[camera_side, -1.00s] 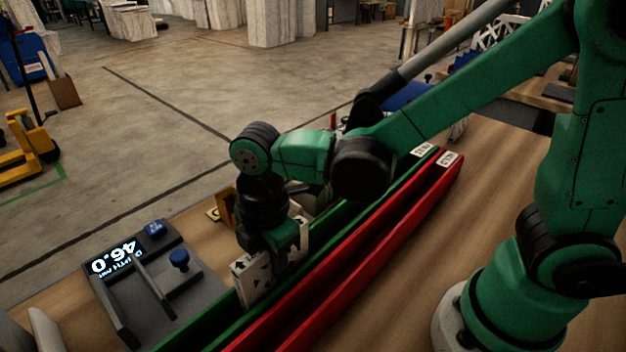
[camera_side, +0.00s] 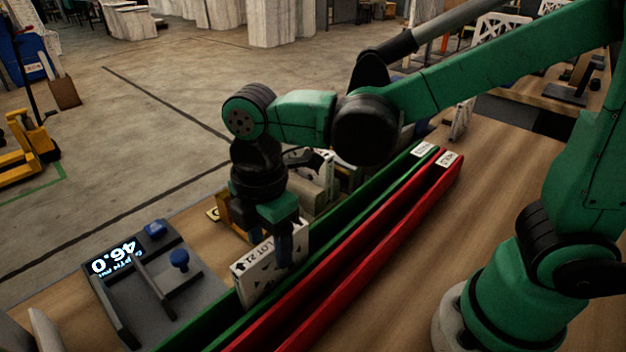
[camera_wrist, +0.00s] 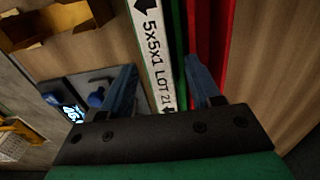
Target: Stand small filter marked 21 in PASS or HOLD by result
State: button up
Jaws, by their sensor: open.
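The small filter marked LOT 21 (camera_side: 262,268) stands upright on its edge in the green channel, near its front end. In the wrist view its top edge (camera_wrist: 155,50) reads 5x5x1 LOT 21, with arrows. My gripper (camera_side: 285,250) is open just above the filter. In the wrist view its two blue fingers (camera_wrist: 160,92) are apart on either side of the filter's edge. The green channel (camera_side: 385,178) and the red channel (camera_side: 415,201) run side by side. The gauge's display (camera_side: 115,257) reads 46.0. The labels at the channels' far ends are too small to read surely.
The grey gauge (camera_side: 185,290) with blue knobs stands left of the channels. A yellow-brown open box (camera_wrist: 45,22) and other boxed filters (camera_side: 322,172) stand behind the green channel. The wooden table right of the red channel is clear.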

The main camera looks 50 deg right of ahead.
notch_tip(320, 180, up, 8)
jog(key=shift+f, duration=0.1)
jog(key=shift+d, duration=0.1)
jog(key=d+f+m+t, duration=0.4)
jog(key=d+m+t, duration=0.3)
jog(key=d+m, duration=0.6)
jog(key=m, duration=0.5)
jog(key=shift+s+d, duration=0.15)
jog(key=shift+s, duration=0.05)
